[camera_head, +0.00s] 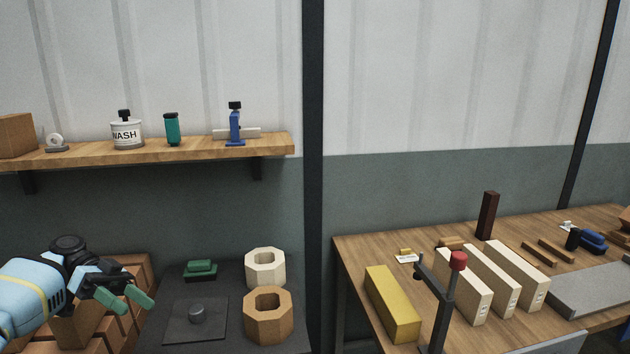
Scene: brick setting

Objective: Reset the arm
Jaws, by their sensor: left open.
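My left gripper (128,299) comes in from the left edge on a light blue arm. Its green fingertips are apart with nothing between them. It hangs in front of a stack of reddish-brown bricks (120,336) at the lower left, beside a dark table. My right gripper does not show in this view.
The dark table (230,332) holds a cream ring block (265,268), a tan ring block (268,315), a green item (201,270) and a dark plate (181,318). A wooden table (360,251) at right holds a yellow bar (392,303) and pale blocks (490,284). A shelf (190,149) hangs above.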

